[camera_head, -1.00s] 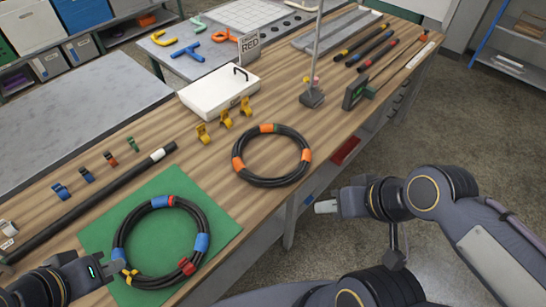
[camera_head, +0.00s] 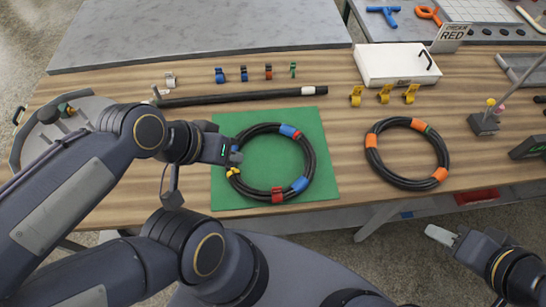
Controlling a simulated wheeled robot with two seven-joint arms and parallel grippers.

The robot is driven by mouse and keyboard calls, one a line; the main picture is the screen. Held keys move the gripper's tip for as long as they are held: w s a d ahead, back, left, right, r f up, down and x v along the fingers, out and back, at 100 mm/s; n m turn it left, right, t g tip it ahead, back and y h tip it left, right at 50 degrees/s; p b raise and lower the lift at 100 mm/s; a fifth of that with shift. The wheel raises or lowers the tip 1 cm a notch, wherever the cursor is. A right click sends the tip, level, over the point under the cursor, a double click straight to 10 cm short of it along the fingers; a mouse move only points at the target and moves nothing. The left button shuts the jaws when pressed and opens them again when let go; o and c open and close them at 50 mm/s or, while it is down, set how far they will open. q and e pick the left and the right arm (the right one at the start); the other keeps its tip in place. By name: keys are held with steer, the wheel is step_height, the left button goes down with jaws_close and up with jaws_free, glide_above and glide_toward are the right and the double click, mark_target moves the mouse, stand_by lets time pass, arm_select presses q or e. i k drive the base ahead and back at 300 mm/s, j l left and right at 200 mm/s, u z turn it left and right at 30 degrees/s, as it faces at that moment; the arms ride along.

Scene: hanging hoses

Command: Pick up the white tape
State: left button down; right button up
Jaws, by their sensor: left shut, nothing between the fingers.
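A small white piece (camera_head: 170,79), which looks like the white tape, lies on the wooden table at the left end of a row of small coloured pieces. It is just above the left end of a straight black hose (camera_head: 240,97). My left gripper (camera_head: 235,158) is shut and empty at the left edge of a coiled black hose (camera_head: 312,165) on a green mat (camera_head: 328,190). It is below and to the right of the white piece. I cannot tell whether it touches the coil. My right gripper (camera_head: 440,235) is off the table's front edge at lower right; its finger gap is unclear.
Blue pieces (camera_head: 220,75), a red one (camera_head: 268,72) and a green one (camera_head: 293,70) continue the row. Yellow clips (camera_head: 383,93) and an orange-banded coil (camera_head: 373,170) lie to the right. A white box (camera_head: 385,65) stands behind. A round grey fixture (camera_head: 50,135) is at left.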

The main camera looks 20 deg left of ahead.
mark_target(171, 80)
steer(key=u, duration=1.65)
steer(key=i+j+u, duration=0.35)
steer(key=j, duration=0.3)
steer(key=i+j+u, duration=0.35)
steer(key=j, duration=0.2)
steer(key=i, duration=0.05)
